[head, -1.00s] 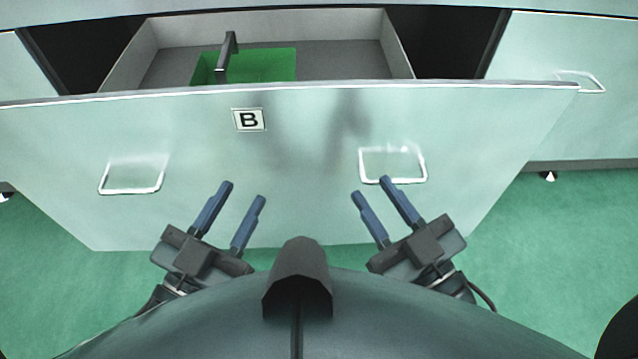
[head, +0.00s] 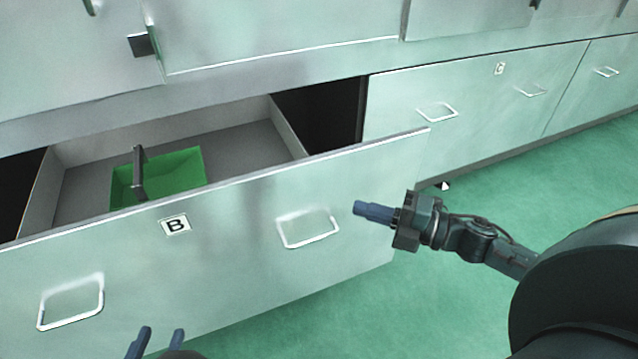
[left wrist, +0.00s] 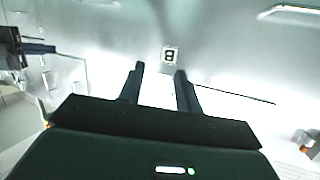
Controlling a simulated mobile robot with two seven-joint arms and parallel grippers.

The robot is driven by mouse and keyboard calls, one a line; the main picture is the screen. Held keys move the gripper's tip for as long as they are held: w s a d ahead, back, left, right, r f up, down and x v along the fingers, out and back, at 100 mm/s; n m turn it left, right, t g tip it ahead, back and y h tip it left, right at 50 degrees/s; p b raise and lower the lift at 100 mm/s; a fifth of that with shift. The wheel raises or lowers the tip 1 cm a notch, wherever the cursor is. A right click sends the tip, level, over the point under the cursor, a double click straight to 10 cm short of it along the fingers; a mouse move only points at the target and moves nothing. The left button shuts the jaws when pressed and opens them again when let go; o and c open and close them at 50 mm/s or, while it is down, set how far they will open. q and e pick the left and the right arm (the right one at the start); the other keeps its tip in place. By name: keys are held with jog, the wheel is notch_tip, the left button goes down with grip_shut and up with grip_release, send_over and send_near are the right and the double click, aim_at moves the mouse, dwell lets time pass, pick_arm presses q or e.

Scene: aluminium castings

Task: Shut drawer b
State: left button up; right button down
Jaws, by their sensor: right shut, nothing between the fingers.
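Drawer B (head: 230,240) stands pulled out, its pale green front carrying a "B" label (head: 175,225) and two pale handles, one at left (head: 70,302) and one at right (head: 308,230). Its label also shows upside down in the left wrist view (left wrist: 170,55). My right gripper (head: 358,208) is shut and empty, its fingers pointing left at the drawer front, just right of the right handle. Whether it touches the front I cannot tell. My left gripper (head: 160,336) is open and empty before the lower front; its fingers also show apart in the left wrist view (left wrist: 160,72).
A green bin (head: 185,170) with a dark upright part (head: 138,172) lies inside the drawer. A closed drawer labelled C (head: 470,95) is to the right. Cabinet fronts (head: 280,35) rise above. Green floor (head: 540,170) is clear at right.

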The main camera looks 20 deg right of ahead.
aim_at(301, 180)
pick_arm(q)
jog(key=shift+w+d+r+t+h+b, duration=0.1)
jog(key=shift+w+d+t+h+b, duration=0.15)
jog(key=shift+t+b, duration=0.5)
pick_arm(e)
jog(key=shift+w+a, duration=0.95)
jog(key=shift+w, duration=0.65)
jog(key=shift+w+a, duration=0.9)
jog(key=shift+w, duration=0.7)
jog(key=shift+w+a, duration=0.95)
jog(key=shift+w, duration=0.65)
jog(key=shift+w, duration=0.1)
